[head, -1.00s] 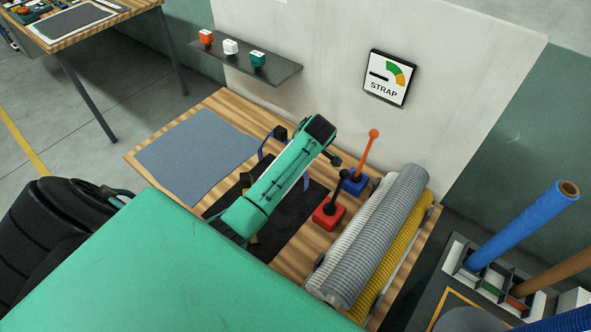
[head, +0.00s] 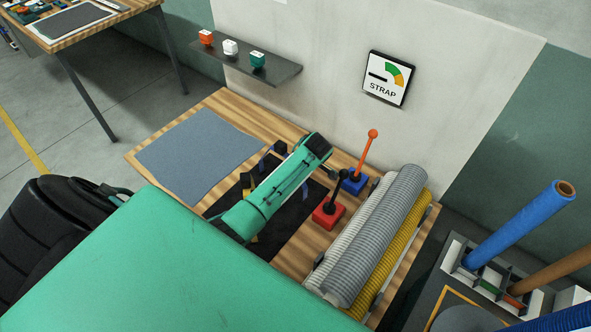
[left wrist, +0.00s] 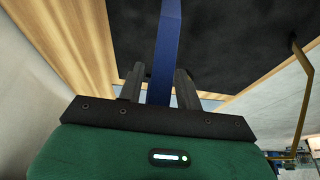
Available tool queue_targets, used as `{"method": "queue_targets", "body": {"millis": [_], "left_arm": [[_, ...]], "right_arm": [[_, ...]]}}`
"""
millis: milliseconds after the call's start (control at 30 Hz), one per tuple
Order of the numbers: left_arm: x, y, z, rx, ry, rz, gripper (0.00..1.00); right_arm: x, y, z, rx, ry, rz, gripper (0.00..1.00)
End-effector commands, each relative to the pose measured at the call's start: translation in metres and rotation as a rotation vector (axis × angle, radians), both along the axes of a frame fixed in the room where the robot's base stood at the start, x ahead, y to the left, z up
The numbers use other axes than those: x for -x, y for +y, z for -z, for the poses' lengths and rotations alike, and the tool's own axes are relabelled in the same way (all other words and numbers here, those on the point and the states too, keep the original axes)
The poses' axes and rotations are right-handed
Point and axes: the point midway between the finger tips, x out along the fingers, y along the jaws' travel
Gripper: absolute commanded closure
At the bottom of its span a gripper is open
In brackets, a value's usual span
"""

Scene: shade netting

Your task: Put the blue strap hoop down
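The blue strap hoop (left wrist: 168,30) runs up between the two dark fingers of my left gripper (left wrist: 160,68) in the left wrist view. The fingers are close on both sides of the strap. I cannot tell whether the hoop touches the mat. My right gripper is not in view.
A grey-blue sheet (head: 195,152) lies at the table's left. A red lever box (head: 327,216) and a blue lever box (head: 354,183) stand right of my arm. Grey and yellow net rolls (head: 372,238) lie farther right. A STRAP gauge (head: 388,78) and a shelf (head: 285,73) are on the wall.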

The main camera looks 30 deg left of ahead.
Motion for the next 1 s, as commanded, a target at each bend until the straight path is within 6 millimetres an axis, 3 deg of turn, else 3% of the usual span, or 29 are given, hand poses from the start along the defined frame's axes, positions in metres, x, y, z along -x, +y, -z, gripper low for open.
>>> {"method": "queue_targets", "body": {"millis": [267,467,1000], "left_arm": [[0.0,0.0,-0.001,0.0,0.0,0.0,0.59],[-0.001,-0.004,-0.012,0.001,-0.003,0.001,0.59],[0.002,-0.043,-0.103,0.0,-0.004,-0.001,0.59]], "right_arm": [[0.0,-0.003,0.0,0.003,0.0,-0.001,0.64],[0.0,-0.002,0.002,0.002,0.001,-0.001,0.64],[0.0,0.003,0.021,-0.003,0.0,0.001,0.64]]}}
